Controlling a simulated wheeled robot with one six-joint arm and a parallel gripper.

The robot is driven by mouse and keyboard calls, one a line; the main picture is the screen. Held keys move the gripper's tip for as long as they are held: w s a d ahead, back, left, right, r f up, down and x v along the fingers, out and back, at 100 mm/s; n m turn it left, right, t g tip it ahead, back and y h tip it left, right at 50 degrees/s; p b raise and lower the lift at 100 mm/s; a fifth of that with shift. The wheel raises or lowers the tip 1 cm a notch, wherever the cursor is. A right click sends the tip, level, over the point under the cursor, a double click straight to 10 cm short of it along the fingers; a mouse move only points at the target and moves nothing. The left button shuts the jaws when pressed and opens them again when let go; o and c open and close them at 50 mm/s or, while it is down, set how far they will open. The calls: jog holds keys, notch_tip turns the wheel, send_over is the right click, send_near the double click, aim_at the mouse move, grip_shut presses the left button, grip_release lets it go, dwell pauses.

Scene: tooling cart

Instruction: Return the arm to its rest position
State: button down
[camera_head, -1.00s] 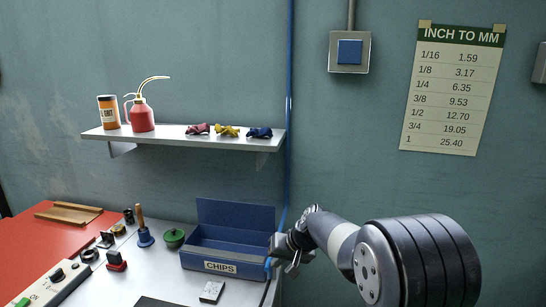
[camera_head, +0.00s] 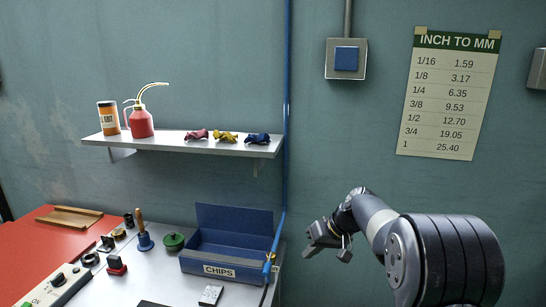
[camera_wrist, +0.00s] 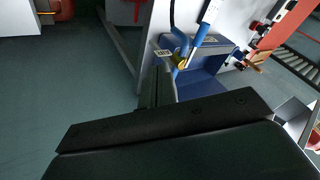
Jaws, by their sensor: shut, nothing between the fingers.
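My gripper (camera_head: 326,252) is shut and empty. In the head view it hangs in the air to the right of the blue CHIPS bin (camera_head: 207,267), clear of the cart top. My arm reaches it from the lower right. In the wrist view the narrow gripper (camera_wrist: 157,88) points toward the cart's side. A blue handled tool (camera_head: 268,265) on a hose is at the cart's right edge, apart from my gripper. It also shows in the wrist view (camera_wrist: 198,38).
The grey cart top (camera_head: 150,281) holds several small items, including a green lidded pot (camera_head: 173,241) and a wooden-handled bell (camera_head: 143,235). A wall shelf (camera_head: 180,145) is above. The wall space around my gripper is clear.

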jog(key=shift+v, duration=1.75)
jog(key=shift+d, duration=0.1)
